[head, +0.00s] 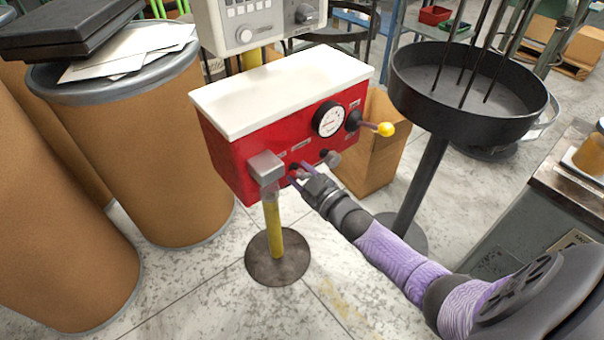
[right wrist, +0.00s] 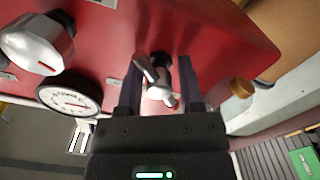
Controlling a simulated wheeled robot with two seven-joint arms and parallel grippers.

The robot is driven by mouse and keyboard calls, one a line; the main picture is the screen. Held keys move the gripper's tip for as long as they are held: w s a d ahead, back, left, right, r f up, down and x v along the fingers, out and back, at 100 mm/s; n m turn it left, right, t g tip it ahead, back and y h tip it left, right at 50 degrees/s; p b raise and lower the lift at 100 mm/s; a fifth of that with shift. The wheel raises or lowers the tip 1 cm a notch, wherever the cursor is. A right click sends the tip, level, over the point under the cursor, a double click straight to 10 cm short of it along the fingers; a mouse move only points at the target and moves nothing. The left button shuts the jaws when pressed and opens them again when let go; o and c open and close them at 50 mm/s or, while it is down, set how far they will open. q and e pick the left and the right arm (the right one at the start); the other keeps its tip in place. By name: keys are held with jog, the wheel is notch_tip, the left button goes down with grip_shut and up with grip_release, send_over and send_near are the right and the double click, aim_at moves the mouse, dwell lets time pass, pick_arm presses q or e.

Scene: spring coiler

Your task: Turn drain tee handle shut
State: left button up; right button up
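The red cabinet (head: 290,135) with a white lid stands on a yellow post. My right gripper (head: 298,172) is at the lower part of its front face. In the right wrist view, a silver tee handle (right wrist: 157,80) stands out from the red panel (right wrist: 210,35). The fingers of my right gripper (right wrist: 160,88) are spread, one on each side of the handle, with a visible gap to each finger. In the head view the gripper mostly hides the handle. My left gripper is not in view.
A gauge (head: 328,118) and a yellow-ball lever (head: 385,129) are on the front. The right wrist view shows a large silver knob (right wrist: 38,44) and a brass-coloured knob (right wrist: 241,87). A black round tray (head: 468,105) stands to the right. Brown drums (head: 150,150) stand at left.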

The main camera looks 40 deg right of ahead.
jog(key=shift+o, duration=0.8)
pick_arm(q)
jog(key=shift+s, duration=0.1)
pick_arm(e)
jog(key=shift+r, duration=0.1)
jog(key=shift+s, duration=0.3)
pick_arm(q)
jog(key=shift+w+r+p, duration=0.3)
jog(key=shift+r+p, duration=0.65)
jog(key=shift+p, duration=0.05)
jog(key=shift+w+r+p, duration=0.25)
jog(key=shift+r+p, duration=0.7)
pick_arm(e)
jog(key=s, duration=0.9)
jog(key=shift+s+d, duration=0.15)
jog(key=shift+d, duration=0.25)
